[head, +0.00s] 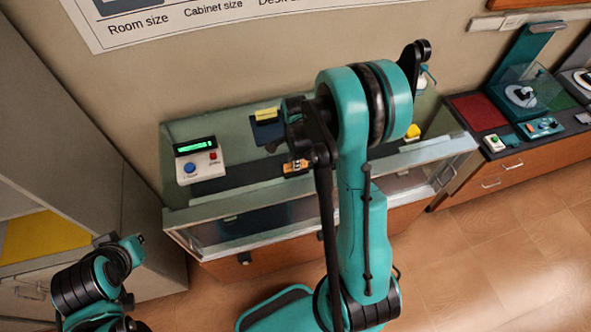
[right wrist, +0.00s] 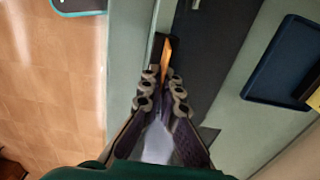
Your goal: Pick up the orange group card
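The orange group card (head: 295,166) shows as a small orange and black piece just below my right gripper (head: 300,140), over the dark strip of the display case. In the right wrist view the card (right wrist: 168,58) is a narrow orange strip, seen nearly edge-on, with a black part beside it. The fingertips of my right gripper (right wrist: 164,78) are drawn together on its near end. My right arm hides part of the case in the head view. My left gripper (head: 128,247) is at the lower left, away from the card; its fingers are unclear.
The case (head: 185,222) has a glass front. In it are a white box (head: 200,167) with a green display and buttons, a blue tray (head: 268,133) with a yellow piece, and a yellow object (head: 413,131) at right. A grey cabinet stands at left. Wooden floor is clear at lower right.

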